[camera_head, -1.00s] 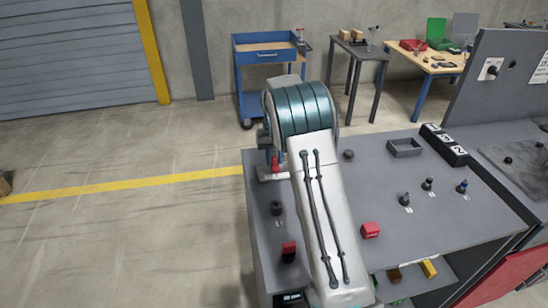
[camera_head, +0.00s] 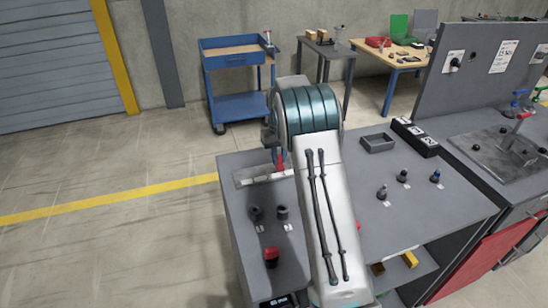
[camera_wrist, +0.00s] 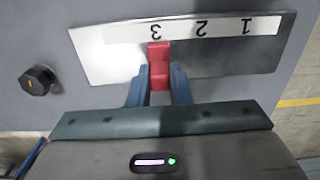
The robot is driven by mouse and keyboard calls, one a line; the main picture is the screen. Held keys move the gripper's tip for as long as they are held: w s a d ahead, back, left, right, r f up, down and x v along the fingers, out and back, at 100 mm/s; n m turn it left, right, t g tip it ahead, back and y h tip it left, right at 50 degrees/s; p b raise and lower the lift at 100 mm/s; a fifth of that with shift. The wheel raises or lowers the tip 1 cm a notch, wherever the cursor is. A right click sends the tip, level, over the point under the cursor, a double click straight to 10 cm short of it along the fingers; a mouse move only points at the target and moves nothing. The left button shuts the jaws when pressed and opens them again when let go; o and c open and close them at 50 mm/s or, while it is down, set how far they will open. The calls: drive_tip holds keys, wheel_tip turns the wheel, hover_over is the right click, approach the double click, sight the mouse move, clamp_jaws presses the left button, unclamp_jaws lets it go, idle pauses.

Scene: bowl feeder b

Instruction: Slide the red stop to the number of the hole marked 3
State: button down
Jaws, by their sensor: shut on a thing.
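The red stop (camera_wrist: 159,62) sits on the metal scale plate (camera_wrist: 100,62) in the wrist view, in line with the 3 on the white strip (camera_wrist: 225,28). The strip's figures 3, 2 and 1 appear upside down. My gripper (camera_wrist: 160,82) is shut on the red stop, one finger on each side. In the head view the stop (camera_head: 280,162) shows as a red upright at the right of the plate (camera_head: 250,179), partly behind my arm. The labels by the bench fittings are too small to read.
Two dark fittings (camera_head: 269,213) and a red-topped block (camera_head: 271,257) stand in front of the plate. Three knobs (camera_head: 403,177), a grey tray (camera_head: 378,143) and a black block with white cards (camera_head: 415,136) are to the right. A dark knob (camera_wrist: 38,79) lies left of the plate.

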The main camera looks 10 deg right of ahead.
sight(280, 155)
drive_tip(key=shift+d+r, duration=0.1)
drive_tip(key=c, duration=1.3)
unclamp_jaws()
wheel_tip(280, 155, up, 14)
drive_tip(key=shift+f+b, duration=0.1)
drive_tip(key=shift+b, duration=0.45)
